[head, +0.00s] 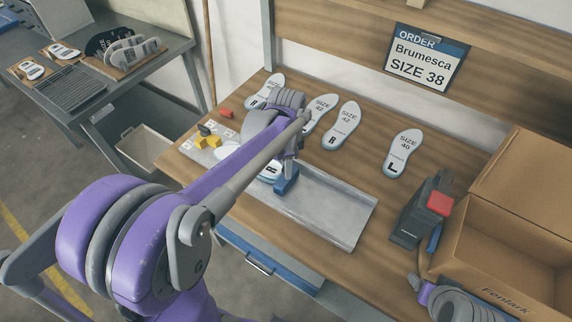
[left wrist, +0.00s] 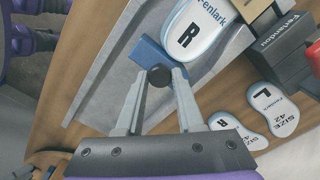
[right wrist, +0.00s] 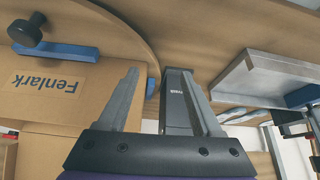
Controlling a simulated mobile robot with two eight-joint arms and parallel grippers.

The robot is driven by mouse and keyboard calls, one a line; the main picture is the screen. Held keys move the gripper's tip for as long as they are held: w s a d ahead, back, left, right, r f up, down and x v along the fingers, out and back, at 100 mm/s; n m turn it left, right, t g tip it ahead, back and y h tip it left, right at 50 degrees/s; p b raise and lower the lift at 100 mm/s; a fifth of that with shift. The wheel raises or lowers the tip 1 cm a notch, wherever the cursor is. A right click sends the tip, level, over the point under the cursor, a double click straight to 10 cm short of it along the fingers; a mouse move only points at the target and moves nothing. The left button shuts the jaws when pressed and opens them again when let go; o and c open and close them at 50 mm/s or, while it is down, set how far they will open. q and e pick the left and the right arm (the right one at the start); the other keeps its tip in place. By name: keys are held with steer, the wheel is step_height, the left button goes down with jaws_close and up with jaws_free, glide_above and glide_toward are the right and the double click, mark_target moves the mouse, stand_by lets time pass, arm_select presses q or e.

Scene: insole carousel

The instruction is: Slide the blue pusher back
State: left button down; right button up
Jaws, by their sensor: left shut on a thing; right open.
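The blue pusher (head: 287,181) stands in the grey metal channel (head: 330,213) on the bench, partly hidden by my left arm. A white insole marked R (left wrist: 195,30) lies in the channel, close beside the pusher. My right gripper (right wrist: 158,75) is open, near the cardboard box and a dark grey device; I see nothing held between its fingers.
Several white insoles (head: 403,153) lie along the back of the bench. The dark device with a red top (head: 439,203) and an open cardboard box (head: 500,250) stand at the right. Yellow pieces (head: 208,141) sit at the channel's left end. The channel's right part is empty.

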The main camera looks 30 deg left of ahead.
arm_select(q)
steer(key=d, duration=0.7)
steer(key=s+d+b, duration=0.1)
steer(key=d, duration=1.4)
steer(key=shift+s+d+b, duration=0.1)
steer(key=shift+s+b, duration=0.25)
steer(key=shift+s, duration=0.05)
arm_select(e)
steer(key=f, duration=0.1)
steer(key=s+f, duration=0.1)
steer(key=shift+s+f, duration=0.1)
steer(key=shift+f, duration=0.2)
arm_select(q)
steer(key=shift+d, duration=0.45)
steer(key=c, duration=0.8)
jaws_free()
steer(key=shift+c, duration=0.2)
steer(key=o, duration=0.3)
steer(key=shift+d, duration=0.15)
arm_select(e)
steer(key=shift+d, duration=0.1)
arm_select(q)
step_height(320, 180, up, 11)
arm_select(e)
steer(key=shift+r, duration=0.4)
